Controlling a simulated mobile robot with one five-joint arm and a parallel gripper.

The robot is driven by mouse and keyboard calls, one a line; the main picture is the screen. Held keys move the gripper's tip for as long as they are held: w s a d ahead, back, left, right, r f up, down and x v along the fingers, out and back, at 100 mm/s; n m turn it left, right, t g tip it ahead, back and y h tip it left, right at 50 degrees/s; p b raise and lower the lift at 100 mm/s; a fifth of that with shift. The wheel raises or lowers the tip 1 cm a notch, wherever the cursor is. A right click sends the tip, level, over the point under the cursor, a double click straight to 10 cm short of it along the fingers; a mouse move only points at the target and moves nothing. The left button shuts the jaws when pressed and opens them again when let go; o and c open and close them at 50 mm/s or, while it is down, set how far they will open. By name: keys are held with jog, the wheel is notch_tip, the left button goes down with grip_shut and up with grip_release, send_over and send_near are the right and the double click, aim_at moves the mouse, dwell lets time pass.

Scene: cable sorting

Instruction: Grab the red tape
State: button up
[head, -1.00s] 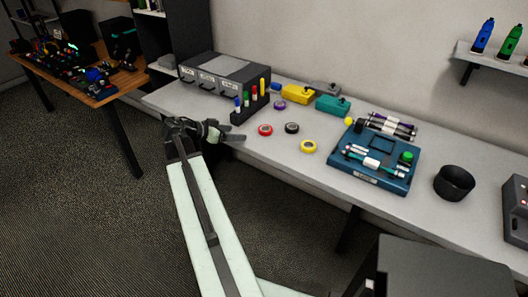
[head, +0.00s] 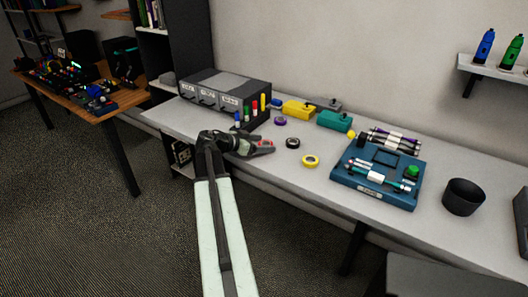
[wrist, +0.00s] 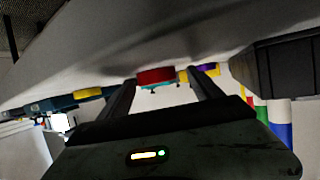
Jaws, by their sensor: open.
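The red tape (head: 265,142) lies on the grey workbench and is partly hidden by my gripper in the head view. In the wrist view the red tape (wrist: 156,76) shows near the fingertips, in the gap between the two fingers. My gripper (head: 268,146) is open, low over the front part of the bench at the tape. In the wrist view my gripper (wrist: 164,84) has both fingers apart with nothing clearly held. I cannot tell whether a finger touches the tape.
A black tape (head: 293,143), yellow tape (head: 311,161) and purple tape (head: 280,121) lie nearby. A marker holder (head: 246,122) stands behind my gripper, before the drawer unit (head: 225,95). A blue tool case (head: 375,190) and black cup (head: 463,197) are farther right.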

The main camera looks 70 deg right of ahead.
jog(key=c, duration=1.4)
jog(key=shift+r, duration=0.1)
